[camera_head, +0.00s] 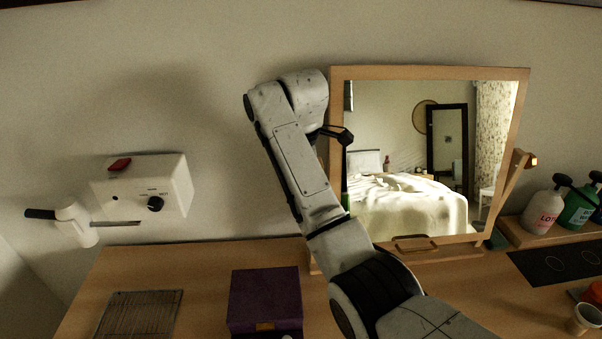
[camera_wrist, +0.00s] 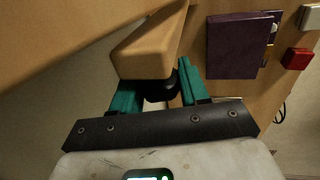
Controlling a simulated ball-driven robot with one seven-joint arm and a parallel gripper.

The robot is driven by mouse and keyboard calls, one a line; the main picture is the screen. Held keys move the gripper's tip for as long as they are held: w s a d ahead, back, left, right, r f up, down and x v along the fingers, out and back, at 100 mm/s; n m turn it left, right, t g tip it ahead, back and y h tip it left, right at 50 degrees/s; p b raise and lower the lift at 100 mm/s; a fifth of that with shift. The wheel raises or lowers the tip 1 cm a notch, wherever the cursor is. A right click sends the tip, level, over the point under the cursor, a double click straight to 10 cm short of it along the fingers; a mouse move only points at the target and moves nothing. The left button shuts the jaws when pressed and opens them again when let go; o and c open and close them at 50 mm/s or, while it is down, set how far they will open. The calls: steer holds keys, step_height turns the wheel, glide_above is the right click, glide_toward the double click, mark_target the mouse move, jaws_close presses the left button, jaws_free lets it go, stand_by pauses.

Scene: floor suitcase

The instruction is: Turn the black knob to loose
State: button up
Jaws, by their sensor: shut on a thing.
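The black knob (camera_wrist: 162,88) is in the wrist view, beside the end of a pale wooden piece (camera_wrist: 150,48) of the mirror stand. My gripper (camera_wrist: 153,80) has its teal fingers on either side of this knob and is shut on it; the wood hides part of the knob and left finger. In the head view my arm reaches the left side of the wood-framed mirror (camera_head: 428,73), and the held knob is hidden there. Whether the knob is tight or loose cannot be read.
A white box (camera_head: 171,183) with a red button and a dial is on the wall at left. A purple box (camera_head: 264,296) and wire rack (camera_head: 138,314) are on the wooden top. Bottles (camera_head: 543,210) stand on a shelf at right, with a cup (camera_head: 584,318) nearer.

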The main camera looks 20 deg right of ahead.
steer(key=shift+a+g+y, duration=0.15)
steer(key=shift+g+y, duration=0.15)
steer(key=shift+g, duration=0.7)
steer(key=o, duration=1)
steer(key=shift+w+a, duration=0.1)
step_height(320, 180, up, 11)
steer(key=shift+f, duration=0.15)
stand_by(0.3)
